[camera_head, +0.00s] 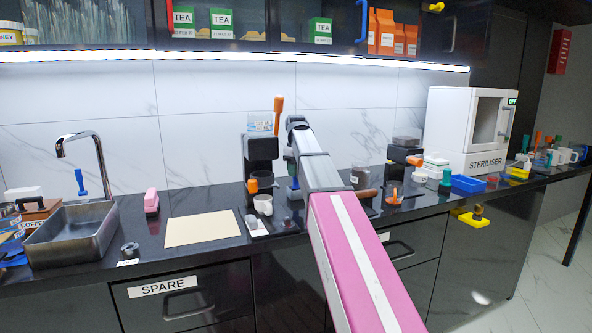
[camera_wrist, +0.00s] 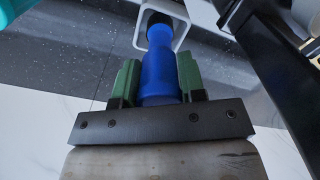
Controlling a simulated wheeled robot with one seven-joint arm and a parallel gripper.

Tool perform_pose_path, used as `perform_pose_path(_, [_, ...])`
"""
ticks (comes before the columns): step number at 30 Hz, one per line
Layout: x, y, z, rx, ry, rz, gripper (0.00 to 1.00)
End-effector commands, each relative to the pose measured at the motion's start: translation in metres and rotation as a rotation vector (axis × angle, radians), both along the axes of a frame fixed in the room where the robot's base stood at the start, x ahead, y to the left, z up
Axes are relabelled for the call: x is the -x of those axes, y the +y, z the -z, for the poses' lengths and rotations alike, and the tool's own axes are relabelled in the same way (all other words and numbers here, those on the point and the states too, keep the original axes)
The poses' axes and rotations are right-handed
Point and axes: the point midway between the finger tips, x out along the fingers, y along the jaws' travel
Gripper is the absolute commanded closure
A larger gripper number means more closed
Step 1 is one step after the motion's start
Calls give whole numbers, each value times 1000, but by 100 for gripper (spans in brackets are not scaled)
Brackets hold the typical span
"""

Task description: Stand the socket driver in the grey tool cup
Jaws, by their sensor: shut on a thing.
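The socket driver (camera_wrist: 158,72) has a blue handle and a dark end. In the wrist view my gripper (camera_wrist: 158,80) is shut on the blue handle, with a green finger on each side. The driver's dark end lies at the square opening of a light grey cup (camera_wrist: 140,33), which I take for the tool cup. I cannot tell how deep the end is inside it. In the head view the blue driver (camera_head: 293,191) shows below my wrist, above the counter. My arm and nearby things hide most of the cup there.
A black coffee machine (camera_head: 262,152) stands just left of my gripper, with a light mug (camera_head: 263,205) at its front. A beige mat (camera_head: 202,227) and a sink (camera_head: 72,236) are further left. A white steriliser (camera_head: 455,130) and small trays are to the right.

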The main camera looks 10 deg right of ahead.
Motion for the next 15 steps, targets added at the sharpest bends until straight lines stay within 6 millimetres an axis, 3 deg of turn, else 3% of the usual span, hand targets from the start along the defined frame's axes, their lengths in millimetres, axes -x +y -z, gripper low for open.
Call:
perform_pose_path(14, [0,0,8,0,0,0,100])
perform_pose_path(15, [0,0,8,0,0,0,56])
